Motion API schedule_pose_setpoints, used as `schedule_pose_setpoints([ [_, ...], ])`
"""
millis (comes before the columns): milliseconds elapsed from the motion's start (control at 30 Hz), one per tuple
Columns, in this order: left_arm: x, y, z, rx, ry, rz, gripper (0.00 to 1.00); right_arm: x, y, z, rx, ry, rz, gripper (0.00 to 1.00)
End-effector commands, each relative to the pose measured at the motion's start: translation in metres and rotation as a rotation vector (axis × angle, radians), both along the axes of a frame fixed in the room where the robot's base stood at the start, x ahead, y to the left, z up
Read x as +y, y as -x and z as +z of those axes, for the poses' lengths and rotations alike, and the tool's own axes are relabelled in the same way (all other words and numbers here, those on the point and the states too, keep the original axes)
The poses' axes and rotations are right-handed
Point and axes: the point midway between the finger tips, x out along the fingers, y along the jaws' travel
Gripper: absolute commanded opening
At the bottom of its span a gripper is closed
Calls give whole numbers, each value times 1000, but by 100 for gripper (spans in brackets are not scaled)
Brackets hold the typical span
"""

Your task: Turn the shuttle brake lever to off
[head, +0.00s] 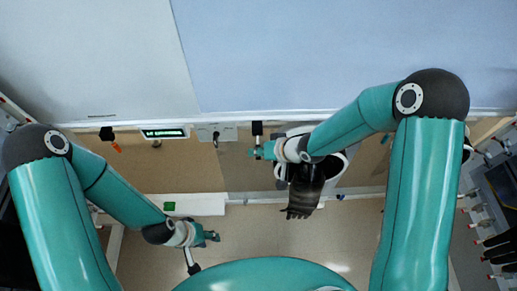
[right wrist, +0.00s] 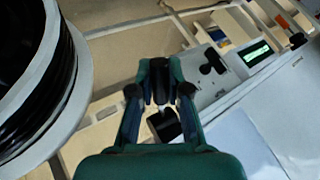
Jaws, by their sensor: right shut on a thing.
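A black lever handle (head: 257,128), which looks like the shuttle brake lever, stands at the panel's top edge in the head view. My right gripper (head: 262,150) is at its lower side. In the right wrist view my right gripper (right wrist: 160,95) has its fingers closed in around a dark piece (right wrist: 160,75), which seems to be the lever. Its label and setting are not readable. My left gripper (head: 212,236) is low over the floor, away from the panel. Its fingers are too small to read.
A black glove (head: 303,195) hangs from a white port ring just below and right of my right gripper. A green display (head: 163,133), a small switch plate (head: 222,134) and an orange-tipped black knob (head: 112,138) sit left along the panel. A white ledge (head: 205,204) is below.

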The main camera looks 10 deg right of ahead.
Motion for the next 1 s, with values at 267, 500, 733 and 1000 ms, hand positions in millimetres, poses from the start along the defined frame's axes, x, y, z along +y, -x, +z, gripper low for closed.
schedule_pose_setpoints([
  [267,0,0,0,0,0,0,40,0,-2,1,-2,-1,-4,28],
  [500,0,0,0,0,0,0,40,1,-1,1,-1,-1,1,28],
  [733,0,0,1,0,0,0,40,-8,6,14,-4,-1,0,28],
  [1000,0,0,1,0,0,0,40,-36,29,53,-5,0,-1,28],
])
